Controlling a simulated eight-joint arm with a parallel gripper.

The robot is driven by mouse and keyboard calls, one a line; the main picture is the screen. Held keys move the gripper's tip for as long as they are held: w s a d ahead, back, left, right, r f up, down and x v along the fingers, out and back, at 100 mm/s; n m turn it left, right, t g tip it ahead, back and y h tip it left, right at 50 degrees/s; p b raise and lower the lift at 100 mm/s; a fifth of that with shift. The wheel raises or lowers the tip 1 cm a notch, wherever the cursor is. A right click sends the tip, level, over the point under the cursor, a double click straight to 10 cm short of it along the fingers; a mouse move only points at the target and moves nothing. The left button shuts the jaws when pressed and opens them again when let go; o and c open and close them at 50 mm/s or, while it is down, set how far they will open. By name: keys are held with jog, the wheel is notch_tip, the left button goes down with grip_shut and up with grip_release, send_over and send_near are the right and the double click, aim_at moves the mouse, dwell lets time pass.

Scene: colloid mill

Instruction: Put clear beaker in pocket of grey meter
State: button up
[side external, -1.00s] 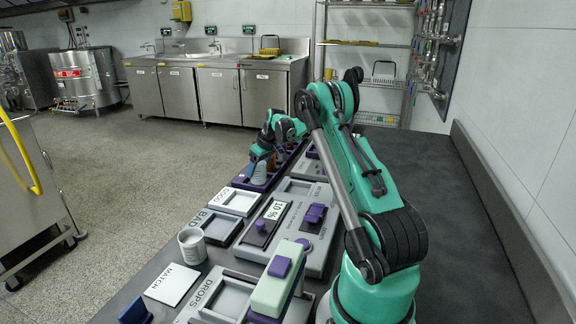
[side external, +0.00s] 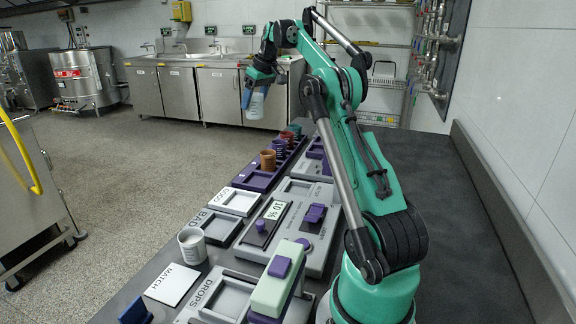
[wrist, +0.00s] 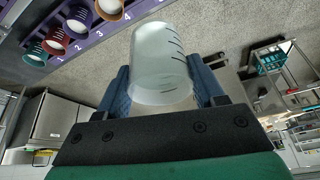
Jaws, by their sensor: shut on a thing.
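In the wrist view the beaker (wrist: 160,60) is frosted and see-through with dark graduation lines, held between the two blue fingers of my gripper (wrist: 163,88). It looks slightly tilted in the side view. A grey meter (side external: 314,260) with a "10 %" display and purple parts sits on the bench, nearer the camera and well below the beaker. Another grey unit (side external: 300,187) lies behind it. Which recess is the meter's pocket is unclear.
The purple rack (side external: 255,179) holds several coloured cups in numbered places. White and dark trays (side external: 238,203) lie left of the meter. A white cup (side external: 192,246), a MATCH card (side external: 171,285), a DROPS tray and a pale green-topped device (side external: 276,290) are nearer. The bench's right side is clear.

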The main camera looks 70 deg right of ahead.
jog(key=shift+s+r+m, duration=0.25)
jog(key=shift+s+m, duration=0.1)
jog(key=shift+m, duration=0.15)
jog(key=s+a+m+g+h, duration=0.25)
jog(key=s+m+g, duration=0.25)
jog(key=s+m, duration=0.95)
jog(key=w+f+m, duration=0.1)
jog(key=f, duration=0.5)
jog(key=w+f+m, duration=0.1)
jog(key=f, duration=0.6)
jog(key=w+d+f+m+h, duration=0.1)
jog(key=f, duration=0.5)
jog(key=shift+f, duration=0.3)
jog(key=o, duration=1.3)
jog(key=shift+f, duration=0.15)
